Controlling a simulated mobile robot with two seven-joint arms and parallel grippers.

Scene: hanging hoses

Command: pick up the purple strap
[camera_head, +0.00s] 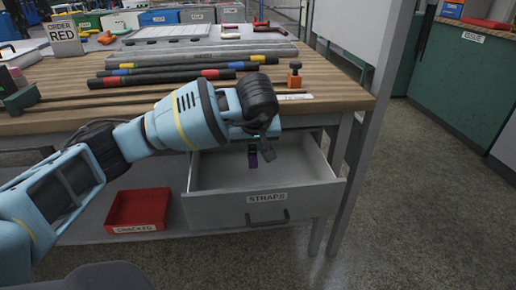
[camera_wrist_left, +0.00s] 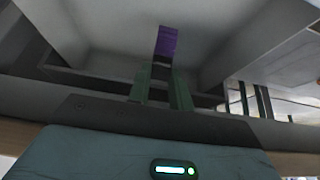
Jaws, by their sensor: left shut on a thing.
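The purple strap (camera_wrist_left: 166,42) shows at the fingertips of my left gripper (camera_wrist_left: 161,74) in the left wrist view. The gripper is shut on it. In the head view the strap (camera_head: 267,152) is a small purple patch below my left wrist, over the open drawer (camera_head: 265,206) labelled STRAPS. My wrist hides most of the gripper there. I cannot tell whether the strap touches the drawer floor. My right gripper is not in view.
A wooden bench (camera_head: 345,92) with hoses (camera_head: 160,76) lying across it is above the drawer. A red CRACKED bin (camera_head: 138,211) sits on the lower shelf. The floor to the right is clear.

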